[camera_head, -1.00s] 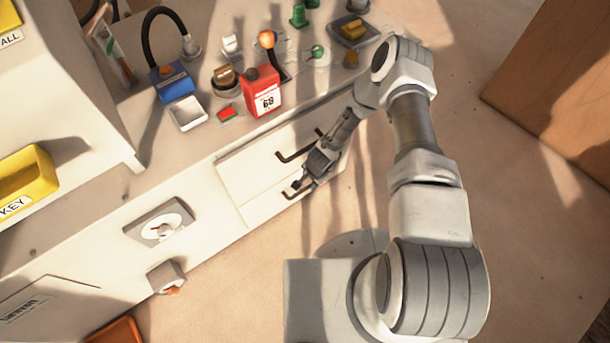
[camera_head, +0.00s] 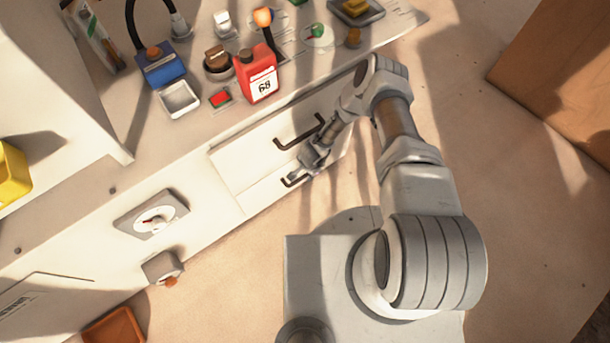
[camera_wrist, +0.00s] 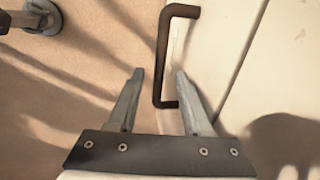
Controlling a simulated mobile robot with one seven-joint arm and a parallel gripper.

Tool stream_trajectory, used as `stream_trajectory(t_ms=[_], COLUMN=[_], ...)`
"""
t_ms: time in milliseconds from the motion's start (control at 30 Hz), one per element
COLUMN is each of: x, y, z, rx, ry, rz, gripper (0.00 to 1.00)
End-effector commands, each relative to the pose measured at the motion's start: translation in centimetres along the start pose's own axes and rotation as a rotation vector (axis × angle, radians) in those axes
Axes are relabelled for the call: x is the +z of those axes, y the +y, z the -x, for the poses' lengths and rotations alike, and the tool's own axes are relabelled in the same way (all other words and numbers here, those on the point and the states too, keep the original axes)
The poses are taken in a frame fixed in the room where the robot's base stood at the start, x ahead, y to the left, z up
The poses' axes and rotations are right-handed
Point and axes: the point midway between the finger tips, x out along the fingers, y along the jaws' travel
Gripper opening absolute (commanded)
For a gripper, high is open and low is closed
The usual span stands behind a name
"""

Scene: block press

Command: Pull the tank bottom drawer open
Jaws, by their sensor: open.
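The bottom drawer (camera_head: 262,196) is a pale front under a larger upper drawer (camera_head: 246,162) in the white cabinet, and looks shut. Its dark bar handle (camera_head: 290,182) is at its right part, partly hidden by my gripper in the head view. My gripper (camera_head: 296,177) is at this handle. In the wrist view the open fingers (camera_wrist: 158,82) point at the lower part of the dark handle (camera_wrist: 162,58), which lies between the two fingertips. I cannot tell whether either finger touches it.
The upper drawer has its own dark handle (camera_head: 300,134) close above my gripper. A red canister (camera_head: 257,76) and other items stand on the counter above. A dial (camera_head: 154,219) and a knob box (camera_head: 163,267) are on the cabinet front at left. Floor before the drawers is clear.

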Motion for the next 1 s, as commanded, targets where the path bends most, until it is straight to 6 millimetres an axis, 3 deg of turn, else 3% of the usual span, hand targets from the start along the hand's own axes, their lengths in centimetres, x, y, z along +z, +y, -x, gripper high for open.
stream_trajectory(t_ms=[33,200,567,833,1000], x=[0.1,0.0,0.0,0.0,0.0], y=[0.1,0.0,0.0,0.0,0.0], z=[-1.1,-2.6,-2.9,-2.8,-2.8], rx=[0.000,0.000,0.000,0.000,0.000], ry=[0.000,0.000,-0.001,-0.001,-0.001], rz=[0.001,0.000,0.000,0.000,0.000], gripper=[0.50,0.50,0.50,0.01,0.00])
